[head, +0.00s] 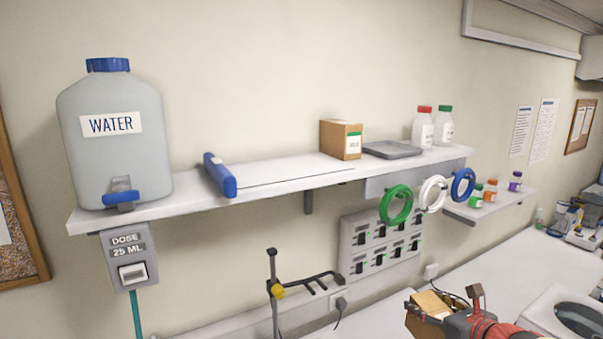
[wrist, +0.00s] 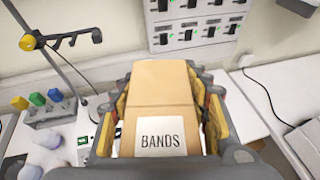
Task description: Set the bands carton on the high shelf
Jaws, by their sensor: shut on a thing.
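The bands carton (wrist: 161,95) is a brown cardboard box with a white "BANDS" label. My gripper (wrist: 160,112) is shut on it, with a finger on each side, in the wrist view. In the head view the carton (head: 432,302) and my gripper (head: 440,318) are low at the right, below the shelf and over the bench. The high shelf (head: 290,190) is a long white board on the wall in the head view. The carton's underside is hidden.
On the shelf stand a water tank (head: 115,140), a blue bar (head: 220,175), another brown carton (head: 341,139), a grey tray (head: 392,149) and two bottles (head: 422,128). Coloured rings (head: 396,205) hang below its right end. The shelf is clear between bar and carton. A clamp stand (head: 273,290) rises below.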

